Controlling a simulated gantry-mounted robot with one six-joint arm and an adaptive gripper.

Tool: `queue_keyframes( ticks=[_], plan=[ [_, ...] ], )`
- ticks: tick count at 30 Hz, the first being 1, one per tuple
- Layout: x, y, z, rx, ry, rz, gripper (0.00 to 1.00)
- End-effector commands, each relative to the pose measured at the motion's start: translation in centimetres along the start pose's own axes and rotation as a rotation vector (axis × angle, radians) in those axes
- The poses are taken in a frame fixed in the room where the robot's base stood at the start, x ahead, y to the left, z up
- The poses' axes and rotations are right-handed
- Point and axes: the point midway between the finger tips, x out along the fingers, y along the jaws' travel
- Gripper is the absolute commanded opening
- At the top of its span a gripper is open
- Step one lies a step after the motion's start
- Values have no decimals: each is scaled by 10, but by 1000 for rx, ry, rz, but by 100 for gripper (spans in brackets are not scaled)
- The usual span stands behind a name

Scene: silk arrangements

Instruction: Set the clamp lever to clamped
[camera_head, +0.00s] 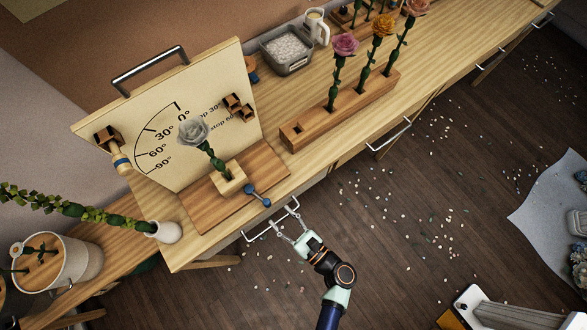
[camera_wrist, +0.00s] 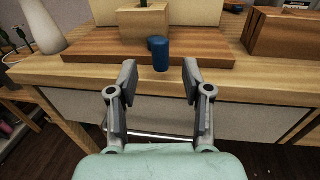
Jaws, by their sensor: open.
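The clamp lever (camera_head: 258,195) has a blue knob and sits at the front of a pale wooden clamp block (camera_head: 231,184) on a brown base board. A grey rose (camera_head: 194,131) stands in the block, its stem leaning. In the wrist view the blue lever knob (camera_wrist: 160,55) shows ahead, between the lines of my two fingers, with the block (camera_wrist: 140,22) behind it. My gripper (camera_head: 289,221) is open and empty, in front of the table edge and apart from the lever. In the wrist view my gripper's fingertips (camera_wrist: 159,72) are spread wide.
An angle-marked board (camera_head: 165,110) stands behind the block. To the right is a wooden rack (camera_head: 300,134) with several coloured roses. A white vase (camera_head: 165,231) stands at the left. A drawer handle (camera_head: 262,229) juts out below the table edge near my gripper.

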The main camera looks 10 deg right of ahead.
Motion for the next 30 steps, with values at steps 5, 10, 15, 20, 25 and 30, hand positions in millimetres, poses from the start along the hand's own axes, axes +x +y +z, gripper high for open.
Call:
queue_keyframes(
  ticks=[5, 10, 15, 20, 25, 30],
  plan=[
    [-34, -2, 0, 1, 0, -5, 50],
    [-46, 0, 0, 1, 0, -1, 50],
    [-46, 1, 0, 1, 0, 2, 50],
    [-46, 0, 0, 1, 0, 1, 50],
    [-46, 0, 0, 1, 0, 1, 50],
    [-34, 1, 7, -143, 52, 77, 50]
  ],
)
